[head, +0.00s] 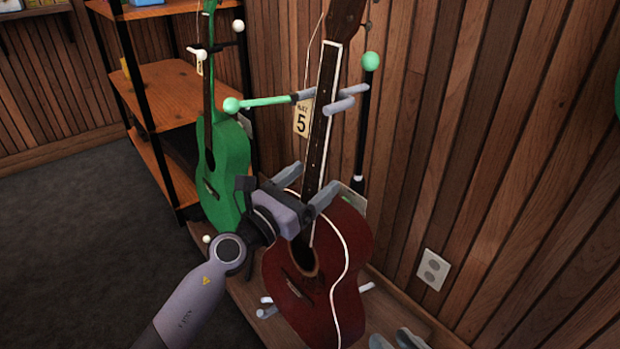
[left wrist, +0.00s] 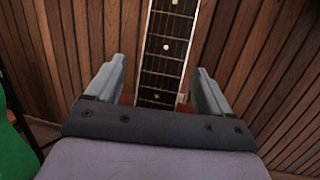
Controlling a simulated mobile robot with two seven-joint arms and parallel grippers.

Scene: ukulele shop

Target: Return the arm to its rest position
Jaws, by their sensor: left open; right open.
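My left gripper (head: 306,188) is open, with its fingers on either side of the dark fretted neck of a red ukulele (head: 345,240). The left wrist view shows the neck (left wrist: 165,62) between the two spread grey fingers (left wrist: 157,86), with gaps on both sides. The red ukulele stands upright, leaning slightly, on a stand with pale feet (head: 267,308). My left arm (head: 205,290) reaches in from the bottom left. At the bottom edge, the grey fingertips of my right gripper (head: 397,340) show apart; the rest of it is out of frame.
A green ukulele (head: 228,165) hangs or stands just left of the red one. A green-tipped stand arm (head: 265,102), a price tag (head: 302,118) and a dark post (head: 364,120) are close by. A wooden shelf (head: 170,95) stands behind. Grey floor (head: 70,230) lies open at left.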

